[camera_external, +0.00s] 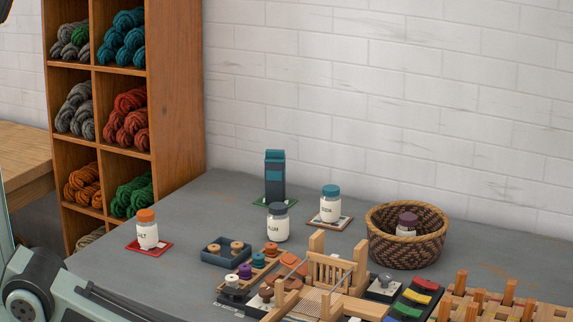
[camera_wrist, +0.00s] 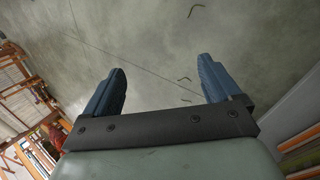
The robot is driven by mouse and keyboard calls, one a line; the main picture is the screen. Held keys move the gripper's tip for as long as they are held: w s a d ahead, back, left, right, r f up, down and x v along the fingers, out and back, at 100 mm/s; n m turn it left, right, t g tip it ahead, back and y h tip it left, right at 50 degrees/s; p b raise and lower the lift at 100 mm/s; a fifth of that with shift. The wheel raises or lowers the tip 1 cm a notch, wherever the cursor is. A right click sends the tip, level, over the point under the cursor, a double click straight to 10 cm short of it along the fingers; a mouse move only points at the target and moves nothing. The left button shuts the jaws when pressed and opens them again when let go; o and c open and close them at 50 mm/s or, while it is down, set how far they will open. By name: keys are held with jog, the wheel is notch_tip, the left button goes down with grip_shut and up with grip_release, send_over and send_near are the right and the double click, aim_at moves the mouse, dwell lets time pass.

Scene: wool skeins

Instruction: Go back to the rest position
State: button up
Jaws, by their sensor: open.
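My gripper (camera_wrist: 160,85) shows in the wrist view, with its two blue fingers spread wide apart and nothing between them. Beyond the fingers there is only a grey floor (camera_wrist: 160,40) with a few dark marks. In the external view part of my arm shows at the lower left, and I cannot make out the fingers there. The grey table (camera_external: 225,190) carries the objects, and no object is touching the fingers in the wrist view.
A wooden shelf (camera_external: 175,120) of wool skeins stands at the left. On the table are a salt jar (camera_external: 148,235), a teal carton (camera_external: 275,180), a soda jar (camera_external: 331,207), a woven basket (camera_external: 405,252) with a jar inside, and a small loom (camera_external: 330,275). The table's back left is bare.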

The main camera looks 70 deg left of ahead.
jog(key=s+a+f+n+g+y, duration=0.1)
jog(key=s+a+f, duration=0.3)
jog(key=s+a, duration=0.8)
jog(key=s+a+f+n+g+y, duration=0.1)
jog(key=s+a+f+n+y, duration=0.2)
jog(key=s+a, duration=0.9)
jog(key=s+f+n, duration=0.1)
jog(key=s, duration=0.2)
jog(key=shift+s+a+f+g+y, duration=0.2)
jog(key=shift+s+g+y, duration=0.1)
jog(key=shift+g+y, duration=0.1)
